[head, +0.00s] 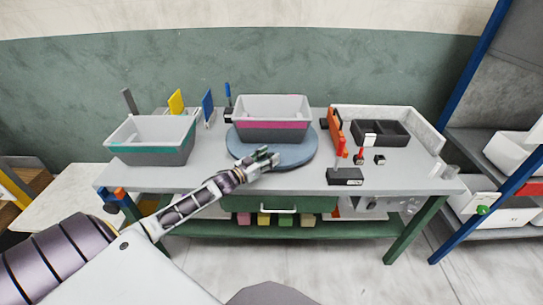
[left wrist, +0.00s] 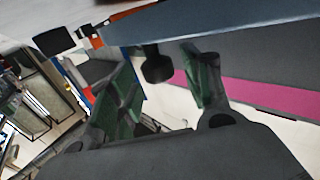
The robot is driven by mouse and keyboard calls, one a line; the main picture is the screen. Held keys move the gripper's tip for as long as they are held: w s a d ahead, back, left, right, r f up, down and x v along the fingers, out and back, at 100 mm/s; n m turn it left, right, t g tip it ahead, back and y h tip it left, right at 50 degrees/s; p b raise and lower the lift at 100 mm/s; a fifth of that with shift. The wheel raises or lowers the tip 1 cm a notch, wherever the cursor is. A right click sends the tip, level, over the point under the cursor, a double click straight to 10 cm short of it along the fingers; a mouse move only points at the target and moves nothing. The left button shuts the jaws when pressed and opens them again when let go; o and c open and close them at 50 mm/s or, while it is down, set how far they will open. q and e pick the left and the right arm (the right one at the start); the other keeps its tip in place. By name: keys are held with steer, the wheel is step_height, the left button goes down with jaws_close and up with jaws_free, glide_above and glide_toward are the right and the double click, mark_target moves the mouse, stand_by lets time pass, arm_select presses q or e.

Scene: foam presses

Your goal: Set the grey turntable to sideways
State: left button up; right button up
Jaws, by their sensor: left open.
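The grey-blue round turntable (head: 301,153) lies flat on the table, with a grey bin with a pink band (head: 271,121) standing on it. The bin's long side faces me. My left gripper (head: 264,158) is over the front part of the turntable, in front of the bin, with its fingers pointing right. In the left wrist view the gripper's green-padded fingers (left wrist: 165,85) are apart with nothing held between them. The bin's pink band (left wrist: 250,92) and the turntable's edge (left wrist: 175,22) show close beyond the fingers. I cannot tell whether the gripper touches the turntable. My right gripper is not in view.
A grey bin with a teal band (head: 152,139) stands at the left. A blue-posted shelf (head: 470,130) stands beyond the table.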

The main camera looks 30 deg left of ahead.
arm_select(q)
steer(key=shift+x, duration=0.9)
jaws_close()
